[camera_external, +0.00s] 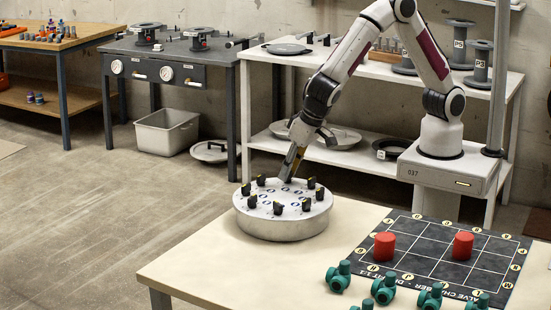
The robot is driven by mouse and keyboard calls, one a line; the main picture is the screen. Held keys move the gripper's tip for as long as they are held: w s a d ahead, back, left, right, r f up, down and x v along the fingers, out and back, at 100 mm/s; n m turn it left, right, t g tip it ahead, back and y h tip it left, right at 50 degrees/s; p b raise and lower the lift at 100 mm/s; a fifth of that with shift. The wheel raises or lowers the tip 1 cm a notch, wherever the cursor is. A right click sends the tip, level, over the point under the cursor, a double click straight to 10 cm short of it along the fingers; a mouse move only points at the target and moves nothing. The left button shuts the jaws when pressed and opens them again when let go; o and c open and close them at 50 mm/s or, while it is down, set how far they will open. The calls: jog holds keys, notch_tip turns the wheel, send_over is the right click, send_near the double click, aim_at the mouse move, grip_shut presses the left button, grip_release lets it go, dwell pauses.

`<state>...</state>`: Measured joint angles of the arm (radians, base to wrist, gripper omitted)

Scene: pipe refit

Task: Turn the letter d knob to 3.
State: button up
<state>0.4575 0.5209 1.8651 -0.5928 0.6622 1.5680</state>
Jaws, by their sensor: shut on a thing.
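A round, pale grey drum (283,226) stands on the cream table, with several small black knobs around the rim of its top. One knob (277,208) is at the front of the ring, and another (246,189) is at the left. The letters and numbers by the knobs are too small to read, so I cannot tell which is the letter d knob. My gripper (286,178) points down at the far side of the drum's top. It is shut on a knob there, which its fingers mostly hide. I cannot read that knob's setting.
A dark gridded board (440,292) with two red cylinders (384,246) lies at the right of the cream table (200,262). Several green valves (338,277) stand along its front. The table left of the drum is bare. A white shelf (390,72) stands behind.

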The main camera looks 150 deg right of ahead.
jog(key=o, duration=1.1)
jog(key=shift+r, duration=0.15)
jog(key=shift+v, duration=5.85)
jog(key=shift+n, duration=0.3)
